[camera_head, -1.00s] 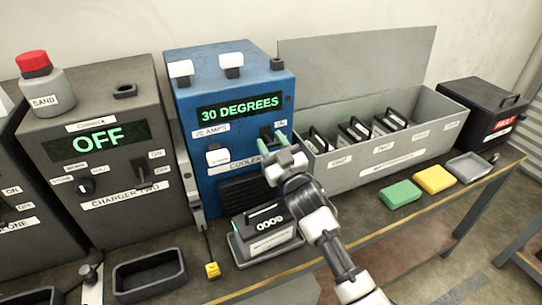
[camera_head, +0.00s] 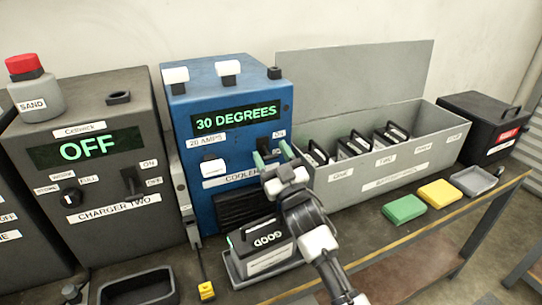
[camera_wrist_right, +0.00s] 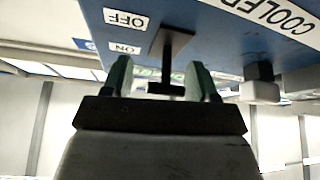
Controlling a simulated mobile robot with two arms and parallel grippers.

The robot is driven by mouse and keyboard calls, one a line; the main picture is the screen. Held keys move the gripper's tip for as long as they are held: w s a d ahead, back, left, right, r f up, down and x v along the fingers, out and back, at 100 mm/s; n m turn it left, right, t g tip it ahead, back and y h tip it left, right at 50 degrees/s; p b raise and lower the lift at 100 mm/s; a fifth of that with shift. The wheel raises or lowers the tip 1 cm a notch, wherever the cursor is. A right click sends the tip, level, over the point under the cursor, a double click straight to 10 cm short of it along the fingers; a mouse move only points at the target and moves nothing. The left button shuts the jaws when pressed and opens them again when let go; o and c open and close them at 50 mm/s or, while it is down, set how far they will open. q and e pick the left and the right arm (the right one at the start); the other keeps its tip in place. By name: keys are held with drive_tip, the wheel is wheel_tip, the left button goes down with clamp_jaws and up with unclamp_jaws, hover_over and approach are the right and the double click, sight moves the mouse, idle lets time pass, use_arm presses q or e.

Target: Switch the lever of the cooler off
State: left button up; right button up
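The cooler is a blue box (camera_head: 205,103) in the head view with a green "30 DEGREES" display (camera_head: 236,118). Its black lever (camera_head: 264,145) is on the front at the right, near the "ON" label. In the right wrist view, upside down, the T-shaped lever (camera_wrist_right: 168,60) stands out from the blue panel beside the "OFF" and "ON" labels. My right gripper (camera_head: 271,154) is open at the lever. Its green fingers (camera_wrist_right: 162,80) are on either side of the lever end, with visible gaps. My left gripper is not in view.
Charger two (camera_head: 50,190) stands left of the cooler. A battery (camera_head: 268,246) sits in front of it. A grey bin (camera_head: 345,197) with several batteries is to the right. Green (camera_head: 404,209) and yellow (camera_head: 440,193) blocks lie near the table's front edge.

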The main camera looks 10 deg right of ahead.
drive_tip(key=shift+s+a, duration=0.1)
drive_tip(key=shift+s+f, duration=0.25)
drive_tip(key=shift+f, duration=0.05)
drive_tip(key=b+v, duration=0.1)
drive_tip(key=v, duration=0.9)
drive_tip(key=shift+d+r+b, duration=0.1)
drive_tip(key=shift+d+b, duration=0.15)
drive_tip(key=shift+b, duration=0.15)
